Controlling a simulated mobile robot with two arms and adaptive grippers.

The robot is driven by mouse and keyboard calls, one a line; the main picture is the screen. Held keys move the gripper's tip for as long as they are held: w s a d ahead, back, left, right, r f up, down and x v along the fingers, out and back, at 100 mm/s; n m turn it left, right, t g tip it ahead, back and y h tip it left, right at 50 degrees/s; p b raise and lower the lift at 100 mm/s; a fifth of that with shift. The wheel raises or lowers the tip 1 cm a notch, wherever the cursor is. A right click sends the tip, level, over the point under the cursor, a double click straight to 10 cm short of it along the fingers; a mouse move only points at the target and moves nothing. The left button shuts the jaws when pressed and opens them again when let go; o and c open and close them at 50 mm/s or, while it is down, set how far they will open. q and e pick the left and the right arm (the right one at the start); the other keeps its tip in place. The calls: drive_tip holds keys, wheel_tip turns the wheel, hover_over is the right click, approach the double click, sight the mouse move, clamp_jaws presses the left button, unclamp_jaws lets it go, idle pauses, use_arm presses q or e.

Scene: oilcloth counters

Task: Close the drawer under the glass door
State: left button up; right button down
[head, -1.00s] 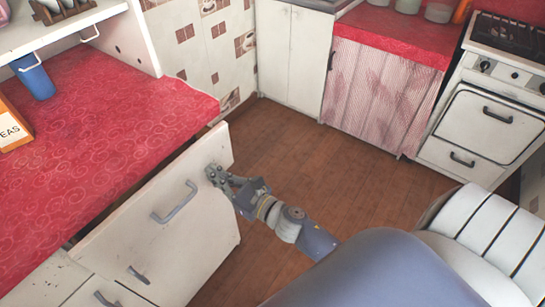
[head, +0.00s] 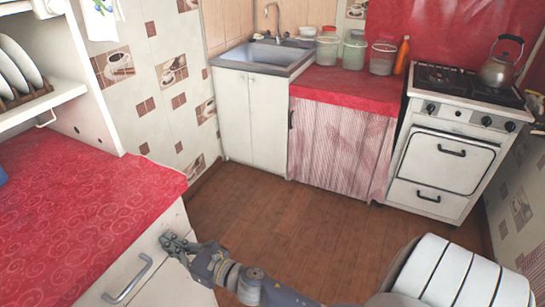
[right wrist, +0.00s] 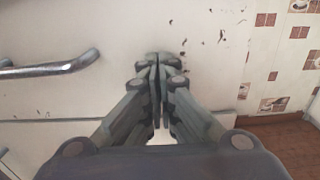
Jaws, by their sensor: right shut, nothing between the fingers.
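The white drawer front (head: 152,241) is under the red counter (head: 75,215) at the lower left of the head view. It sits close against the counter's edge; I cannot tell whether a small gap remains. Its grey bar handle (head: 127,280) also shows in the right wrist view (right wrist: 50,70). My right gripper (head: 168,240) is shut and empty, its fingertips at the drawer face, to the right of the handle. In the right wrist view the shut fingers (right wrist: 158,62) point at the white face and seem to touch it. My left gripper is not in view. No glass door shows clearly above this drawer.
A plate rack shelf (head: 55,100) stands above the counter. Across the brown floor (head: 265,225), which is clear, are a sink cabinet (head: 250,120), a curtained counter (head: 335,145) with jars, and a white stove (head: 445,165) with a kettle (head: 502,65).

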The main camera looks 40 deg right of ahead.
drive_tip(key=v, duration=1.2)
drive_tip(key=s+d+f+m+g+h+p, duration=0.1)
drive_tip(key=s+f+m+g+h, duration=0.15)
drive_tip(key=f+m, duration=0.65)
drive_tip(key=s+d+f+m+g+h, duration=0.15)
drive_tip(key=s+f+m, duration=0.35)
drive_tip(key=f, duration=0.7)
drive_tip(key=s+d+f+m+g+h+p, duration=0.1)
drive_tip(key=s+d+f+m+g, duration=0.15)
drive_tip(key=f+m, duration=0.7)
drive_tip(key=s+f+m+g, duration=0.4)
drive_tip(key=s+f+m, duration=0.3)
drive_tip(key=s, duration=0.5)
drive_tip(key=s+f+m+g+h+p, duration=0.1)
drive_tip(key=s+f+m+g, duration=0.4)
drive_tip(key=s, duration=0.8)
wheel_tip(320, 180, down, 5)
drive_tip(key=shift+s+a+r+m, duration=0.15)
drive_tip(key=shift+s+a+m, duration=0.1)
drive_tip(key=shift+m, duration=0.7)
drive_tip(key=shift+g, duration=0.25)
